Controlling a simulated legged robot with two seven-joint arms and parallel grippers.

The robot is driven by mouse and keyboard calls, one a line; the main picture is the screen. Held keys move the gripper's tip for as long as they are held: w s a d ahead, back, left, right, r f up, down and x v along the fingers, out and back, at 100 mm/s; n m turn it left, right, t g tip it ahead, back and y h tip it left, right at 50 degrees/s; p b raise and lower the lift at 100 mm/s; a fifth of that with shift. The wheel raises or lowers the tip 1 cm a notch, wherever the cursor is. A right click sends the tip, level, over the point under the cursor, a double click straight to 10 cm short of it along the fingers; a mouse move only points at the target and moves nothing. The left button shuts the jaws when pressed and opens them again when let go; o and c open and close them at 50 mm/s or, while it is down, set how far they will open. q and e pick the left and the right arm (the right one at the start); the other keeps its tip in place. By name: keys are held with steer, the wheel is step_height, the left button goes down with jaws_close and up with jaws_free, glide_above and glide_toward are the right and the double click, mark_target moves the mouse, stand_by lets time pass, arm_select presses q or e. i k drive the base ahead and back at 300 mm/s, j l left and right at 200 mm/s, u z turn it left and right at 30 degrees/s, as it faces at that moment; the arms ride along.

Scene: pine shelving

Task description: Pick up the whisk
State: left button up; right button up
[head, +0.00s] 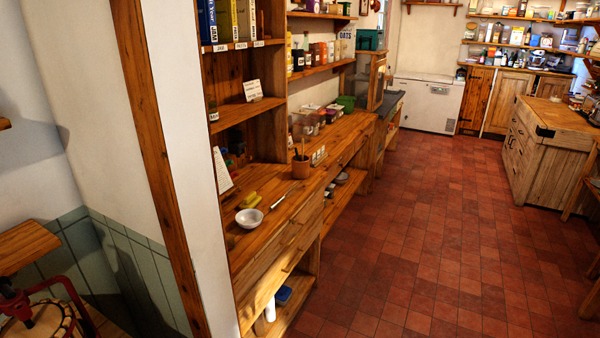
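A thin, pale metallic utensil (284,198) lies on the wooden counter (265,238), near its front edge. It looks like the whisk, but it is too small to be sure. It lies just right of a white bowl (249,218). Neither of my grippers is in view.
A yellow item (251,200) lies behind the bowl, and a brown pot of utensils (301,167) stands farther along the counter. A white wall end with a wooden post (160,150) stands at left. The red tiled floor (420,230) is clear; a wooden island (545,150) stands at right.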

mark_target(282, 198)
steer(key=i+l+z, duration=0.25)
steer(key=i, duration=0.25)
steer(key=i+z, duration=0.25)
steer(key=i, duration=0.25)
steer(key=i+l+u, duration=0.1)
steer(key=i+u, duration=0.15)
steer(key=i, duration=0.25)
steer(key=i+l+u, duration=0.2)
steer(key=i, duration=0.35)
